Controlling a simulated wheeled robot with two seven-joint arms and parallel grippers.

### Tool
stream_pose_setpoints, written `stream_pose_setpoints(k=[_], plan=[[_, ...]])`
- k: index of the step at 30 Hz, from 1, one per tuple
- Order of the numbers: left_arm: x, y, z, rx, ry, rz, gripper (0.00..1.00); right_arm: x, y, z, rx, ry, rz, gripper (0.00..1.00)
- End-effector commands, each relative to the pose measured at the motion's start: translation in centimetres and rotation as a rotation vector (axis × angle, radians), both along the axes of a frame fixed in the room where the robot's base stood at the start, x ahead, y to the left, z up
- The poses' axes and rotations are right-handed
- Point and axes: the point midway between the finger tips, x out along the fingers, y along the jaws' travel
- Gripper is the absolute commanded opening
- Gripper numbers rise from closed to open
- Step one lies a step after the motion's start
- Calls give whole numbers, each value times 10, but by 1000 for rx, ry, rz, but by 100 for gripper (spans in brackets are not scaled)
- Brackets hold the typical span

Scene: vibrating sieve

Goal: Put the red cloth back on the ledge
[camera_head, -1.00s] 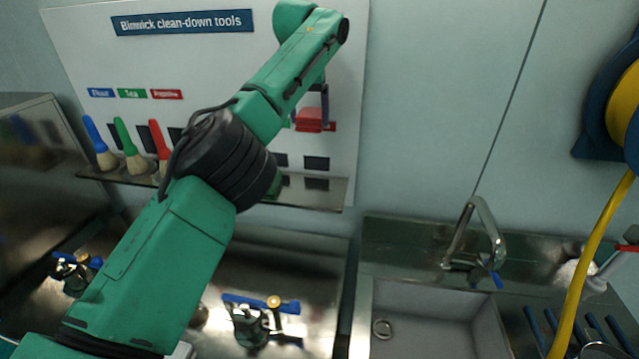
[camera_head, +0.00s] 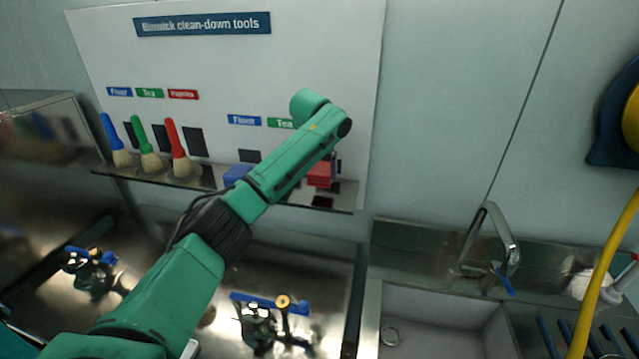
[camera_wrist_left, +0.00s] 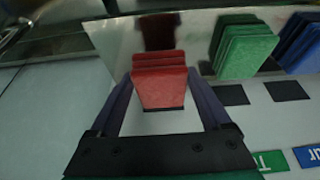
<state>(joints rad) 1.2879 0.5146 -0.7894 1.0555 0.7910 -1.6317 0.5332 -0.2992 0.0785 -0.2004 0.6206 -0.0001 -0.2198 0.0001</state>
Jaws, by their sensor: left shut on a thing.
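The red cloth (camera_head: 320,174), a folded stack, is at the right part of the metal ledge (camera_head: 345,194) on the white board. My left gripper (camera_wrist_left: 160,78) is shut on the red cloth, with a finger on each side of it in the left wrist view (camera_wrist_left: 160,88). My forearm hides most of the gripper in the head view. A dark red reflection shows on the ledge beside the cloth; I cannot tell whether the cloth touches the ledge. My right gripper is not in view.
A green cloth (camera_wrist_left: 243,50) and a blue cloth (camera_head: 236,174) lie on the same ledge beside the red one. Blue, green and red brushes (camera_head: 178,150) stand at its left. A sink (camera_head: 440,315) with a tap (camera_head: 490,235) is at the lower right.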

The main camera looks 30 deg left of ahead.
Motion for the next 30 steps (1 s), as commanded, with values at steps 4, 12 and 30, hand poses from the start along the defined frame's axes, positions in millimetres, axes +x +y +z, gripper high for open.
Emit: stream_pose_setpoints(k=[4,12,30], plan=[[-1,0,-20,1,3,-1,29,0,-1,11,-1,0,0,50],[0,-1,-43,-2,-1,-1,29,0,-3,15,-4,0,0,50],[-9,-3,-24,-1,-6,-2,100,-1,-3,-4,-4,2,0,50]])
